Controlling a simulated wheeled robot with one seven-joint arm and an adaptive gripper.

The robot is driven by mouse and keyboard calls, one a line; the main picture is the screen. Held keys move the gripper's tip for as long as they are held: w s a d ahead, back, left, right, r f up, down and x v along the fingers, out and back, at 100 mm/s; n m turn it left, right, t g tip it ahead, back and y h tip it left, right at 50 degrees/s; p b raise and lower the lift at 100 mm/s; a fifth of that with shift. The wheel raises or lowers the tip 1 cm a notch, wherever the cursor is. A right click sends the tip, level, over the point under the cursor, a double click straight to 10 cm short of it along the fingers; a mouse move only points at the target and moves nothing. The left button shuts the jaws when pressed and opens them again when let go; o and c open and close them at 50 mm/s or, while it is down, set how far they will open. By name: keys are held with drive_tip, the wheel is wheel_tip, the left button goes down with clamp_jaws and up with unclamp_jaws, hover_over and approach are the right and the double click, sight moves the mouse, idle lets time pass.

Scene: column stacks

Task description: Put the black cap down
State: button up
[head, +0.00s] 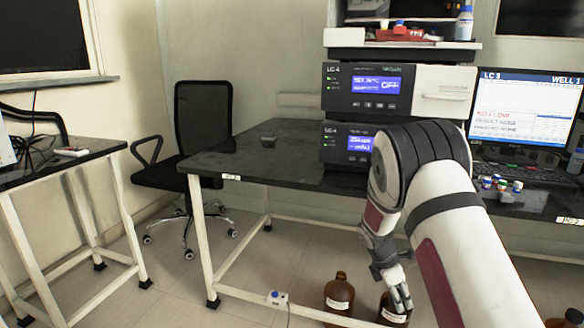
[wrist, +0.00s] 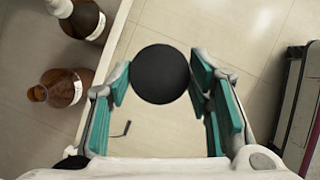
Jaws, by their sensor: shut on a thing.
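The black cap (wrist: 161,74) is a round, matte black disc. In the wrist view it sits between the teal-padded fingers of my gripper (wrist: 160,82), which is shut on it, with pale floor tiles beyond. In the head view my gripper (head: 400,292) points down low in front of the bench, over or in front of a brown bottle (head: 394,312). I cannot make out the cap in the head view.
Brown bottles with white labels, one here (head: 339,292), stand on the floor; two show at the left of the wrist view (wrist: 68,88). The dark bench (head: 240,165) has clear room left of the stacked LC instruments (head: 365,88).

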drive_tip(key=s+a+r+m+g+y, duration=0.25)
drive_tip(key=s+a+r+m, duration=0.25)
drive_tip(key=s+r+m, duration=0.4)
drive_tip(key=s+a+r+m+g+y, duration=0.25)
drive_tip(key=s+a+r+m, duration=0.4)
drive_tip(key=s+m, duration=0.4)
wheel_tip(320, 180, up, 13)
drive_tip(key=w+d+p, duration=0.1)
drive_tip(key=p, duration=1.7)
drive_tip(key=shift+w+n, duration=0.3)
drive_tip(key=shift+n, duration=0.05)
drive_tip(key=s+r+p, duration=0.1)
drive_tip(key=r+p, duration=0.1)
drive_tip(key=p, duration=0.2)
drive_tip(key=r+p, duration=0.3)
drive_tip(key=p, duration=0.1)
drive_tip(key=s+r+p, duration=0.1)
drive_tip(key=r+p, duration=0.2)
drive_tip(key=p, duration=0.1)
drive_tip(key=shift+s, duration=0.35)
drive_tip(key=s+r+p, duration=0.1)
drive_tip(key=p, duration=0.1)
drive_tip(key=shift+d+r+p, duration=0.1)
drive_tip(key=shift+r+p, duration=0.25)
drive_tip(key=shift+p, duration=0.05)
